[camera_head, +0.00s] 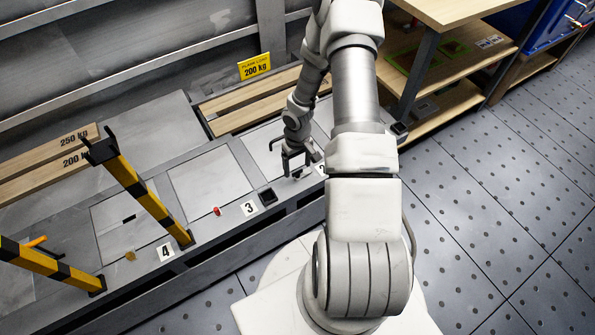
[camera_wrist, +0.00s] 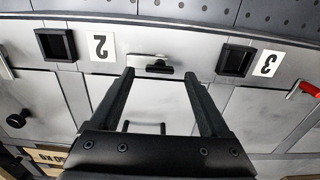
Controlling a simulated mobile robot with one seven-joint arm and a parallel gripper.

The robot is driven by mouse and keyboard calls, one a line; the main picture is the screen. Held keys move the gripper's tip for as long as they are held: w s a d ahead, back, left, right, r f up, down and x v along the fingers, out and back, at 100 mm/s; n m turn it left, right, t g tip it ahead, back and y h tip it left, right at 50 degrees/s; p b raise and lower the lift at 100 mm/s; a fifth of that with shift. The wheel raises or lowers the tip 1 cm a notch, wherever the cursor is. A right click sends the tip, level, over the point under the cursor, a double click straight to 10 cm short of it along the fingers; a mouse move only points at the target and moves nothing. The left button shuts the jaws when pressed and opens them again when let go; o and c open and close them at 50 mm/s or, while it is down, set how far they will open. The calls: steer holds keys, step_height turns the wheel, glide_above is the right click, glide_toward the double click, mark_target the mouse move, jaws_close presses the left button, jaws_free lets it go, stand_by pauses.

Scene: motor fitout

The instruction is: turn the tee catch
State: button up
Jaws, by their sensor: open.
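What looks like the tee catch is a short dark bar (camera_wrist: 158,69) on a pale plate (camera_wrist: 148,59), at the edge of a grey panel. In the wrist view it lies just beyond my fingertips, between their lines. My gripper (camera_wrist: 158,82) is open, with one finger on either side and nothing held. In the head view my gripper (camera_head: 299,163) points down close over the panel beside label 3's dark square. The pale plate there is small and partly hidden by the fingers. I cannot tell whether the fingers touch anything.
A dark U-shaped handle (camera_wrist: 142,127) shows between my fingers. A red handle (camera_head: 216,210) is on the neighbouring panel. Black-and-yellow posts (camera_head: 144,195) rise at left. Wooden shelving (camera_head: 440,75) stands at right. A black knob (camera_wrist: 16,121) sits on another panel.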

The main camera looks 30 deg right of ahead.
steer(key=shift+f, duration=0.95)
steer(key=shift+c, duration=0.2)
jaws_close()
